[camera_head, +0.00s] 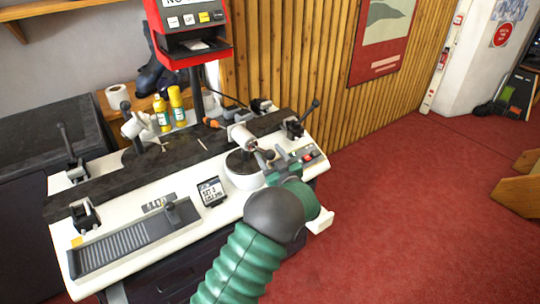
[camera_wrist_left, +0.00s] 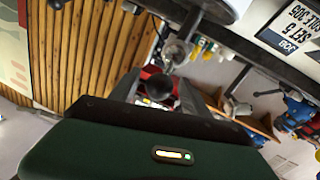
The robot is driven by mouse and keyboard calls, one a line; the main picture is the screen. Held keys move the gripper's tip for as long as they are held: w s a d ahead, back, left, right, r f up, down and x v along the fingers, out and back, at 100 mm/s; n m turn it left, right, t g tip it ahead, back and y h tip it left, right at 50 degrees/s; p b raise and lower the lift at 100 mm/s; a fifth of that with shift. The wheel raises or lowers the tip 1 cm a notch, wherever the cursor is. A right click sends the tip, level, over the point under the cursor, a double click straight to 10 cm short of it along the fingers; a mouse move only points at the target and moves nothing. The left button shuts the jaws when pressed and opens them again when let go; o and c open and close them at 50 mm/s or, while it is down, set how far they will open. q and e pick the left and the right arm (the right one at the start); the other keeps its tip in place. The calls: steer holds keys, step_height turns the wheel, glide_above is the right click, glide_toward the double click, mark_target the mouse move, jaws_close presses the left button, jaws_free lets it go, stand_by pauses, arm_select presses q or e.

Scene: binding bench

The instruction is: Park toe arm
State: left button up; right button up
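A silver cylindrical head (camera_head: 242,137) sits on a dark swivel mount over a round white base (camera_head: 243,180) on the bench, right of centre. It may be the toe arm; no label shows which part that is. My left gripper (camera_head: 270,158) is just right of this head, its fingers apart. In the left wrist view, the two fingers (camera_wrist_left: 157,92) stand apart with no part clearly held between them. A grey rod with a round end (camera_wrist_left: 178,52) shows just beyond the fingertips; contact cannot be told. My right gripper is not in view.
The white bench carries a ribbed grey plate (camera_head: 125,240), a small display (camera_head: 211,191), a second silver head (camera_head: 137,125) and several black levers, one at the right (camera_head: 300,122). Yellow bottles (camera_head: 176,104) and a red-framed machine (camera_head: 190,30) stand behind.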

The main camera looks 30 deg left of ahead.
arm_select(q)
steer(key=shift+a+f, duration=0.1)
steer(key=c, duration=0.5)
steer(key=shift+w, duration=0.1)
jaws_close()
steer(key=shift+d, duration=0.2)
stand_by(0.4)
